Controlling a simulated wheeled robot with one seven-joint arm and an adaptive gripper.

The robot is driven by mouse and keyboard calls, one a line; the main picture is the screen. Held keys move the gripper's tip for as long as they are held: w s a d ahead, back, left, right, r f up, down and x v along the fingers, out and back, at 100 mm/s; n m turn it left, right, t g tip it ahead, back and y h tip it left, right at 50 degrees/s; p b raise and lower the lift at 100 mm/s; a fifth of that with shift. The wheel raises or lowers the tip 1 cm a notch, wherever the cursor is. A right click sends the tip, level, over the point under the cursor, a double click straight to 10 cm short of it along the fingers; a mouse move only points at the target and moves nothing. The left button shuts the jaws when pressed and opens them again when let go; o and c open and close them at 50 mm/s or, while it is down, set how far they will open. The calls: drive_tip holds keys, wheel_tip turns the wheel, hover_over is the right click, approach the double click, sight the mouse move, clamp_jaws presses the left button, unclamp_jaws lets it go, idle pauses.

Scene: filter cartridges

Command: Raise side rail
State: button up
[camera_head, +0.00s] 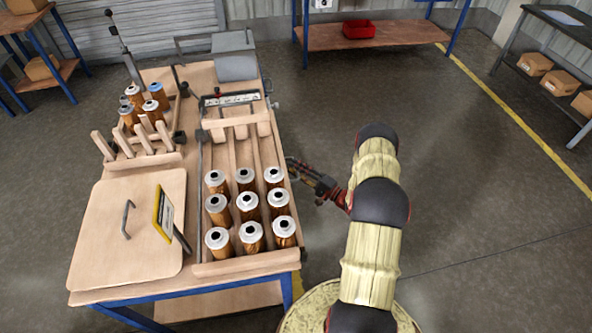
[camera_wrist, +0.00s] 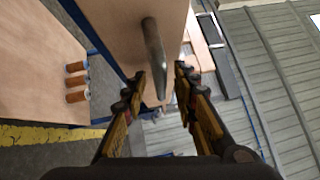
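The side rail is most likely the wooden strip (camera_head: 291,213) along the right edge of the lane tray; I cannot tell for certain whether it is down. In the wrist view a grey metal bar (camera_wrist: 154,55) sticks out from a wooden face (camera_wrist: 113,28). My gripper (camera_wrist: 160,74) is open, with one finger on each side of the bar; contact with either finger is not clear. In the head view my gripper (camera_head: 291,164) is beside the tray's right edge, and the bar there is too small to make out.
Several filter cartridges (camera_head: 248,203) stand in the tray lanes. A wooden lid with a handle (camera_head: 127,219) and a yellow-edged sign (camera_head: 165,212) are at the left. More cartridges (camera_head: 152,108) stand at the back left. The floor (camera_head: 450,180) right of the table is free.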

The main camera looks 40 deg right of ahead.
drive_tip(key=shift+c, duration=0.9)
clamp_jaws()
